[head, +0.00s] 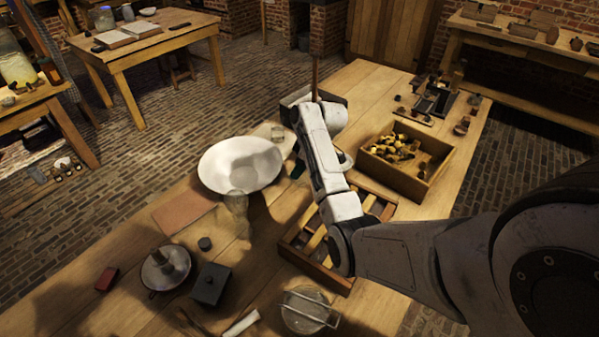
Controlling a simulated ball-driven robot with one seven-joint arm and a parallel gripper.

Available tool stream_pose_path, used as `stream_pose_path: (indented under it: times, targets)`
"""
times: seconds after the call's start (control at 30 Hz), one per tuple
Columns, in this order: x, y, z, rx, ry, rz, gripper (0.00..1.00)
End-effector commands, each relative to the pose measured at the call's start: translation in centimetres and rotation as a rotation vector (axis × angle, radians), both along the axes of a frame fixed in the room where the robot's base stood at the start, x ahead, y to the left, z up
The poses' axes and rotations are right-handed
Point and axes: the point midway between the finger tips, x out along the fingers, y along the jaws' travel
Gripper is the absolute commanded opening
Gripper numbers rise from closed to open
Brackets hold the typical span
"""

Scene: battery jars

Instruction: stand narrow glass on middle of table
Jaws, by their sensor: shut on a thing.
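My arm (320,160) reaches in from the right and bends over the table (205,255). Its forearm hides the jaws and whatever is between them. A dark piece shows just left of the forearm, and I cannot tell what it is. Another clear glass (236,210) is at the bowl's near edge. I cannot tell which of these, if either, is the narrow glass.
A wide white bowl (215,165) takes up the left middle. A wooden crate of yellowish pieces (440,172) and a slatted wooden tray (325,277) lie to the right.

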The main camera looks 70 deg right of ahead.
Motion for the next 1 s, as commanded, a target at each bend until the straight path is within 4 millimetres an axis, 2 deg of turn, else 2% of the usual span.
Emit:
stream_pose_path:
  times: [0.1, 0.2, 0.57, 0.6, 0.83, 1.0]
  targets:
    - [-0.1, 0.1, -1.6, 0.004, 0.004, 0.000, 0.08]
    - [-0.1, 0.1, -2.3, 0.002, 0.002, 0.000, 0.08]
    - [-0.1, 0.1, -2.7, 0.002, 0.001, 0.000, 0.08]
    - [-0.1, 0.1, -2.7, 0.002, 0.002, 0.000, 0.49]
    - [-0.1, 0.1, -2.7, 0.002, 0.002, 0.000, 0.71]
    - [-0.1, 0.1, -2.7, 0.002, 0.002, 0.000, 0.72]
